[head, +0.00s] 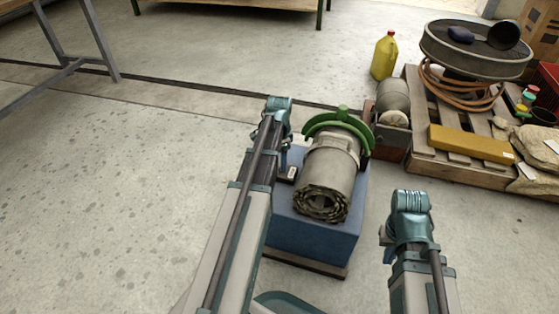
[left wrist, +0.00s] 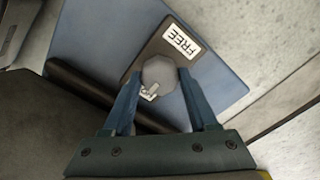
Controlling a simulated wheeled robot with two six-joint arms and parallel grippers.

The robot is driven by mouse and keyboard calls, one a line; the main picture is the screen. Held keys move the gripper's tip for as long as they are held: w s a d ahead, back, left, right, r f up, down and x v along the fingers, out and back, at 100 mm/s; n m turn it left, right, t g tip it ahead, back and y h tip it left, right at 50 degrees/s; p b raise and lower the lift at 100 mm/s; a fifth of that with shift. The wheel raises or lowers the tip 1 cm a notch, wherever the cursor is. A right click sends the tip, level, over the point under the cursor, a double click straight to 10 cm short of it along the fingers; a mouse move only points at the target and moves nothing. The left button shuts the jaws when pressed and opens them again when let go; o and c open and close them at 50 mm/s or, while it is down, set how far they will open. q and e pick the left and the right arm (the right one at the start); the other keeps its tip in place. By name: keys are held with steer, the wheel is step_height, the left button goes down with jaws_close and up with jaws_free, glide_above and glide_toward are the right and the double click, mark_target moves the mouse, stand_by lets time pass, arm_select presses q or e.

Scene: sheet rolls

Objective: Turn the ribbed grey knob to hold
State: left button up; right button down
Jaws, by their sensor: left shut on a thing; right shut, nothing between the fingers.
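My left gripper (left wrist: 158,88) is shut on the knob, one blue finger on each side.
A rolled sheet (head: 330,172) under a green curved bar (head: 341,121) lies on the stand. A grey cylinder (head: 393,95) stands behind right, near a loaded pallet (head: 455,173) and a yellow jug (head: 384,56).

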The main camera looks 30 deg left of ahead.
arm_select(q)
steer(key=o, duration=1.4)
steer(key=shift+r, duration=0.1)
step_height(320, 180, up, 14)
steer(key=p, duration=1.4)
steer(key=shift+f, duration=0.2)
steer(key=shift+s, duration=0.1)
